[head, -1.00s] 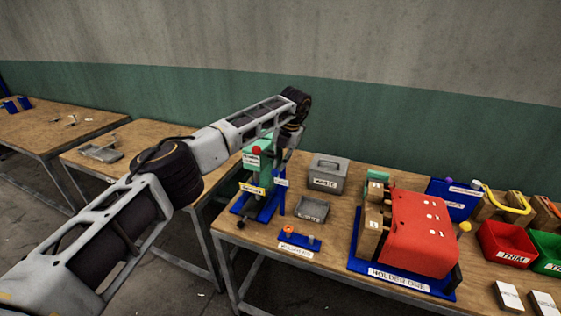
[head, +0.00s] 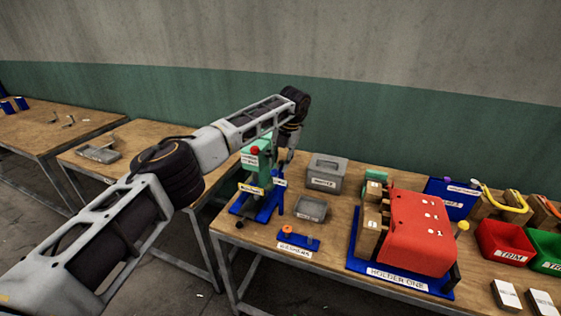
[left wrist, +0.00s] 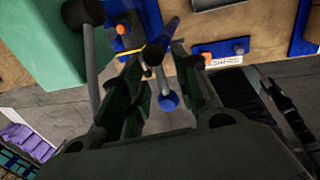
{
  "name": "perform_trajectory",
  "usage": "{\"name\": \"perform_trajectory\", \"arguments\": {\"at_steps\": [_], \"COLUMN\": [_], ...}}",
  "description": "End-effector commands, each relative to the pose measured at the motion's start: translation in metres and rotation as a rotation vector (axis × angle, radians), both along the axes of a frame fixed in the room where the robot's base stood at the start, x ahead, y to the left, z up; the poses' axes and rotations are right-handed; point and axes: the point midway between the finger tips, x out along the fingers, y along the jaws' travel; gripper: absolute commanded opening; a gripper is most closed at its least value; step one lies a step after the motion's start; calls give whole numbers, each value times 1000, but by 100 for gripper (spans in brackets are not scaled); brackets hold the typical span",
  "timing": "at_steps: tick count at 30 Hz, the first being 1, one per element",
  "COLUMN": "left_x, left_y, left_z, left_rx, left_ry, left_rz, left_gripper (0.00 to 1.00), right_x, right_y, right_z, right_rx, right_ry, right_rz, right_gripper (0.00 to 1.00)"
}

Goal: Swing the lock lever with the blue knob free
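The green press (head: 258,160) stands on a blue base (head: 240,207) at the back left corner of the table. My left gripper (head: 283,158) is just right of the press head, small and partly hidden in the head view. In the left wrist view, the blue knob (left wrist: 168,102) sits at the end of a thin grey lever (left wrist: 159,78). My left gripper's fingers (left wrist: 160,75) stand apart on either side of the lever and knob. Whether a finger touches them I cannot tell. The green press body (left wrist: 50,45) fills the upper left there. My right gripper is out of view.
A grey lidded box (head: 326,172) and a grey tray (head: 311,209) stand right of the press. A small blue holder (head: 298,242) with an orange knob lies in front. A red holder (head: 420,232) is further right. Another grey lever with a dark knob (left wrist: 82,13) is close to my gripper.

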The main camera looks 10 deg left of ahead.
Motion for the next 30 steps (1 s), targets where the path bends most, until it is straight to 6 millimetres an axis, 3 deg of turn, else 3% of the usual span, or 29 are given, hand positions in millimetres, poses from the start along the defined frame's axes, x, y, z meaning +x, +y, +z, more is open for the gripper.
{"name": "perform_trajectory", "arguments": {"at_steps": [8, 14, 30], "left_x": [0, -1, -4], "left_y": [-1, -4, -19], "left_z": [4, 20, 96], "left_rx": [0, 1, 1], "left_ry": [0, 0, -2], "left_rz": [-1, -1, 0], "left_gripper": [31, 31, 31], "right_x": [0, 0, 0], "right_y": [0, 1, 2], "right_z": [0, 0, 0], "right_rx": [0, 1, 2], "right_ry": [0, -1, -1], "right_rz": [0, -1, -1], "right_gripper": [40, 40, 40]}}
